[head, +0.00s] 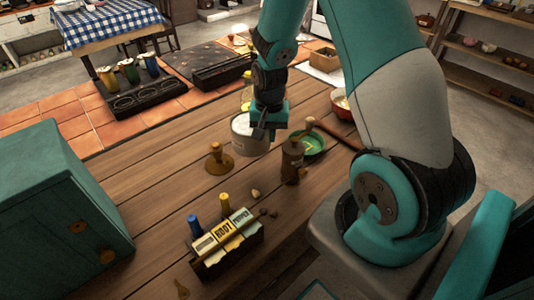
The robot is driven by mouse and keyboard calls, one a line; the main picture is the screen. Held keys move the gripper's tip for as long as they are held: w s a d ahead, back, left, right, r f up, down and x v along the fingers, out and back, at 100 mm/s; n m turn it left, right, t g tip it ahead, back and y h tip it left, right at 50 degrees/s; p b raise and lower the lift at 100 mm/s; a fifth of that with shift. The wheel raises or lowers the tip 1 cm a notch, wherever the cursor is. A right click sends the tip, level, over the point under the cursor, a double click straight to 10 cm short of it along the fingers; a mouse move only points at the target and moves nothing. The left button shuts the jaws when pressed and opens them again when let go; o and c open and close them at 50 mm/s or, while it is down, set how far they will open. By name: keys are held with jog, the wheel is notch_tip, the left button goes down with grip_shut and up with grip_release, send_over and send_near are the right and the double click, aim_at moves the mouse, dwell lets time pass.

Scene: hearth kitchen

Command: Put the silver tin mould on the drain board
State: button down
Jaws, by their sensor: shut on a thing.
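The silver tin mould (248,136) is a round, pale grey metal tin. My gripper (262,130) is shut on its right-hand rim and holds it over the wooden counter. I cannot tell whether its base touches the wood. The gripper partly hides the rim. A dark, flat board-like thing (200,72) lies on the orange tiles behind; I cannot tell if it is the drain board. Another dark, slotted stand (130,98) to its left holds several coloured cups.
A brown pepper mill (292,160), a green dish (313,143) and a wooden knob-topped piece (218,160) stand close to the tin. A box of packets (225,245) is in front. A teal cabinet (60,205) stands left. Bare wood (150,175) lies between.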

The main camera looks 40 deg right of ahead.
aim_at(269, 163)
jog(key=shift+f, duration=3.9)
jog(key=shift+f, duration=0.2)
jog(key=c, duration=1.3)
grip_release()
jog(key=shift+o, duration=0.2)
jog(key=shift+r, duration=0.15)
